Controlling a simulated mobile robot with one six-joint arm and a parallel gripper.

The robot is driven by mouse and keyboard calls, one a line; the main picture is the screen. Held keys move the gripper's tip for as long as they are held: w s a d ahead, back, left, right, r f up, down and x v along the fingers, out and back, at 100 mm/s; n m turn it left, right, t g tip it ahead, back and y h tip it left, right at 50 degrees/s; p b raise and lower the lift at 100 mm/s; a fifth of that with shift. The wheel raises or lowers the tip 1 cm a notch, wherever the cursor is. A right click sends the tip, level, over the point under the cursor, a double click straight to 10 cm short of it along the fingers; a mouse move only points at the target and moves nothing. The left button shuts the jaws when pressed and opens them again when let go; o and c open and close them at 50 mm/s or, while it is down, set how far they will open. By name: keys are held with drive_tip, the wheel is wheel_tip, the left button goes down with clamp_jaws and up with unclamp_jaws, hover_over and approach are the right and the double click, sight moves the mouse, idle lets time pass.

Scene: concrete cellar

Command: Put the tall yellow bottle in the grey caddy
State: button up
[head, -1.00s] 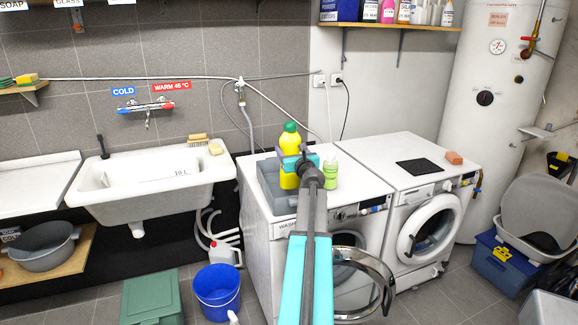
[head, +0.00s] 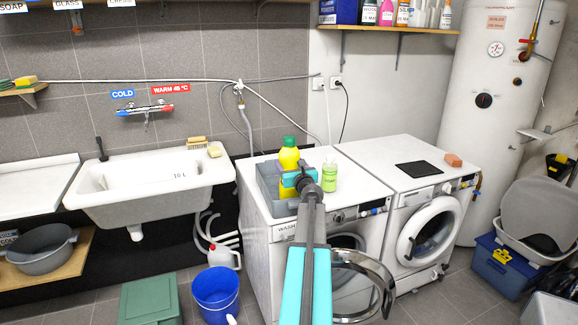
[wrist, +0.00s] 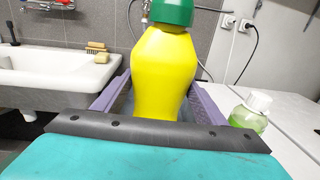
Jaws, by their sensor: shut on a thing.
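The tall yellow bottle (head: 289,157) with a green cap stands upright at the grey caddy (head: 268,184) on the left washing machine. In the wrist view the bottle (wrist: 164,75) fills the middle, between the caddy's side walls (wrist: 203,102). Its lower part is hidden behind the gripper and caddy, so I cannot tell whether its base touches the caddy floor. My gripper (head: 294,178) is shut on the bottle from the front, low on its body. In the wrist view the dark and teal jaw part (wrist: 160,135) crosses in front of the bottle.
A small green bottle with a white top (head: 329,176) stands just right of the caddy. A white sink (head: 150,190) is to the left. The right machine's top is mostly clear.

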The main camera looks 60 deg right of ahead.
idle(0.3)
drive_tip(key=o, duration=1.6)
drive_tip(key=shift+a+f, duration=0.1)
drive_tip(key=shift+b+v, duration=0.8)
drive_tip(key=shift+v, duration=5.15)
drive_tip(key=shift+s, duration=0.15)
